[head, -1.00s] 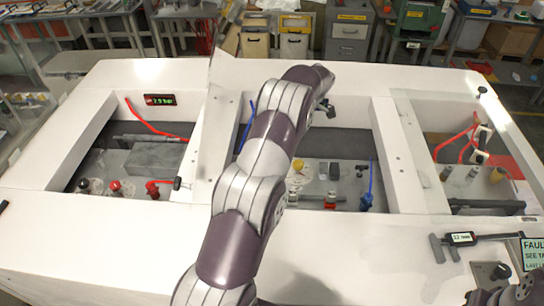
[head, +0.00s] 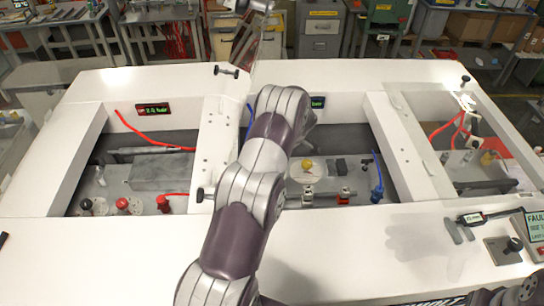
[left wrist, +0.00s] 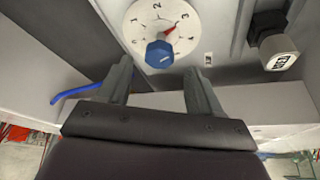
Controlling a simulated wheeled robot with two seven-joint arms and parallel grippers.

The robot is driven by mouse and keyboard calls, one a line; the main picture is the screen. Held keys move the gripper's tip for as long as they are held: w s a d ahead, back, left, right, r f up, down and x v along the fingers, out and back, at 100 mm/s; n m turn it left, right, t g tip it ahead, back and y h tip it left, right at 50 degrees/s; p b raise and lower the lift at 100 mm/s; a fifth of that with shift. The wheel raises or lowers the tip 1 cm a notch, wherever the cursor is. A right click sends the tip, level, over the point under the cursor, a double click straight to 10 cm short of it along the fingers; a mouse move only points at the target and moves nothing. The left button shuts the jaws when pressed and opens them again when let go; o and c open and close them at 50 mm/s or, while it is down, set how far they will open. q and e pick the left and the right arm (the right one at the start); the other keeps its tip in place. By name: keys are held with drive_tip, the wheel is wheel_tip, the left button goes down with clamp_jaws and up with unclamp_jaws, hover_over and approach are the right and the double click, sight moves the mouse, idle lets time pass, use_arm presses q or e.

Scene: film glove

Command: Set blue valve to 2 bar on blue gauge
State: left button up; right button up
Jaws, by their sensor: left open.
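In the left wrist view a blue knob (left wrist: 159,54) sits on a round white numbered dial (left wrist: 146,18). Its red pointer points up and right, near the 3. My left gripper (left wrist: 160,68) is open, its two fingers on either side just below the knob, holding nothing; contact is not clear. In the head view my left arm reaches over the middle bay and hides its own gripper. A small dark display with green text (head: 317,102) shows partly beside the arm; its reading is illegible. A blue fitting with a blue tube (head: 377,191) stands at the middle bay's right.
The middle bay also holds a yellow knob (head: 307,165). White panel walls frame the bays. A caliper-like tool (head: 472,218) lies at the right.

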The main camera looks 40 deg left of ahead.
use_arm(q)
drive_tip(key=shift+p+x, duration=0.35)
drive_tip(key=shift+x, duration=0.65)
drive_tip(key=shift+w+d+f, duration=0.15)
drive_tip(key=shift+w+f, duration=0.1)
drive_tip(key=shift+f, duration=0.15)
